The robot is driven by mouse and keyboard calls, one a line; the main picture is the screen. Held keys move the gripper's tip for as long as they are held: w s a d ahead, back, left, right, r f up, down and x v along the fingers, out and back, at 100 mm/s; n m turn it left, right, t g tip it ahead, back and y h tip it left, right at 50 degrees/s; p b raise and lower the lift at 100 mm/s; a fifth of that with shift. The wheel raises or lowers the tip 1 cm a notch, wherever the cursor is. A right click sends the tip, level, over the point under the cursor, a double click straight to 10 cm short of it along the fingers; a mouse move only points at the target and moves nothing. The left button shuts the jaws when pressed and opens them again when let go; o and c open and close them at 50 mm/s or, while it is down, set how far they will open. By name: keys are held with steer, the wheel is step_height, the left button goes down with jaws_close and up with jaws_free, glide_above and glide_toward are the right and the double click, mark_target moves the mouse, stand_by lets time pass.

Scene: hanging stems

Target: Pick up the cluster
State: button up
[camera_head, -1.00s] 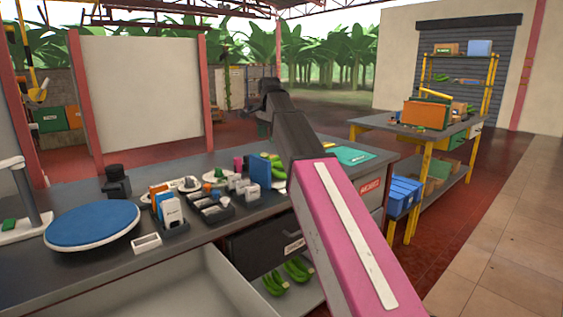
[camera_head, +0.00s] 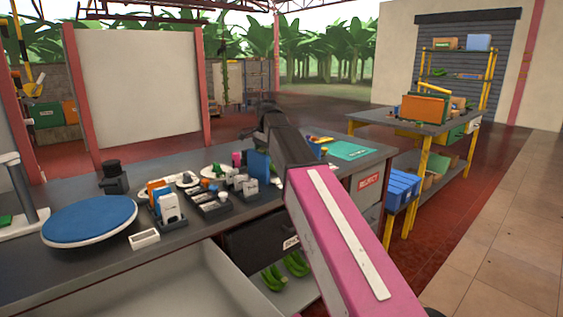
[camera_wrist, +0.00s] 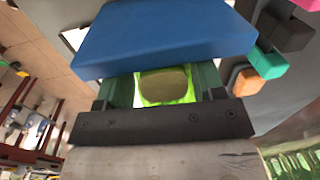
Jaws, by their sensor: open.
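In the wrist view my gripper (camera_wrist: 163,80) is open, with one dark green finger on each side. A bright green thing with an olive middle (camera_wrist: 164,86) shows between the fingers; it looks like part of a banana cluster, and I cannot tell whether the fingers touch it. A blue block (camera_wrist: 165,38) covers the area just beyond the fingertips. In the head view my arm hides the gripper and the bench top behind it. Green banana clusters (camera_head: 272,278) (camera_head: 296,264) lie in the space below the bench top.
A blue upright box (camera_head: 257,165) and dark trays of small items (camera_head: 212,205) stand left of my arm. A round blue-topped disc (camera_head: 90,220) is at the bench's left. A green mat (camera_head: 348,151) lies right of my arm. A second table (camera_head: 400,128) stands farther right.

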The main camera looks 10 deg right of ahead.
steer(key=shift+f, duration=0.55)
steer(key=shift+r, duration=0.15)
steer(key=c, duration=0.9)
